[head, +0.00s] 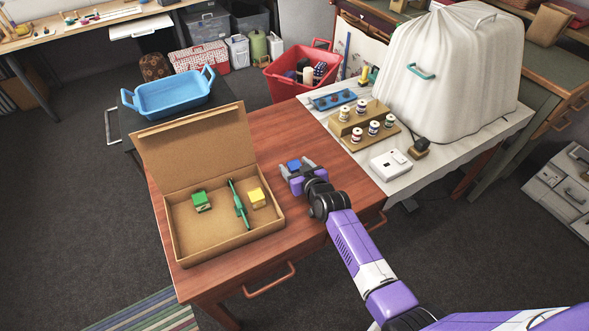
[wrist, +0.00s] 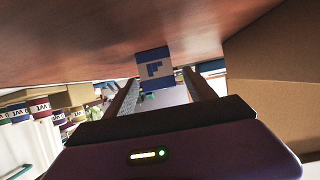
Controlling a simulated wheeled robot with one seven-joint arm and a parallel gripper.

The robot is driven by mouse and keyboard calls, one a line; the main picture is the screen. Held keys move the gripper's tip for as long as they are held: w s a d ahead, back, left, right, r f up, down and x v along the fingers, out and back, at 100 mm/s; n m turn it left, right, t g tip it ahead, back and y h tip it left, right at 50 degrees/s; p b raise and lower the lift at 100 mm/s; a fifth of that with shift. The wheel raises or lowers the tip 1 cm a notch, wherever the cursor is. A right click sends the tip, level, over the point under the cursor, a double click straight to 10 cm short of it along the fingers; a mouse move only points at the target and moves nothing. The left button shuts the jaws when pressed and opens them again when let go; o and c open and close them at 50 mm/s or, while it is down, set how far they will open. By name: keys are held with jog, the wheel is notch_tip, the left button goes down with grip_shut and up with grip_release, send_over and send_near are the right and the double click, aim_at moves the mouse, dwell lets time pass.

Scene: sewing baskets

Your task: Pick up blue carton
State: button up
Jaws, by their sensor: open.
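The blue carton (head: 294,165) is a small box on the wooden table, at my gripper's fingertips in the head view. In the wrist view the blue carton (wrist: 154,68) shows a cream face with a blue mark. It stands between and just beyond the tips of the two fingers. My gripper (head: 297,171) is open and low over the table, with a finger on either side of the carton's line. It also shows in the wrist view (wrist: 158,88). I cannot tell whether either finger touches the carton.
An open cardboard box (head: 183,256) on the table's left holds a green block (head: 201,201), a green tool-like item (head: 239,205) and a yellow block (head: 257,197). A white table (head: 414,187) with thread spools (head: 358,135) adjoins at the right. Bare wood lies around my gripper.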

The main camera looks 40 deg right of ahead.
grip_shut()
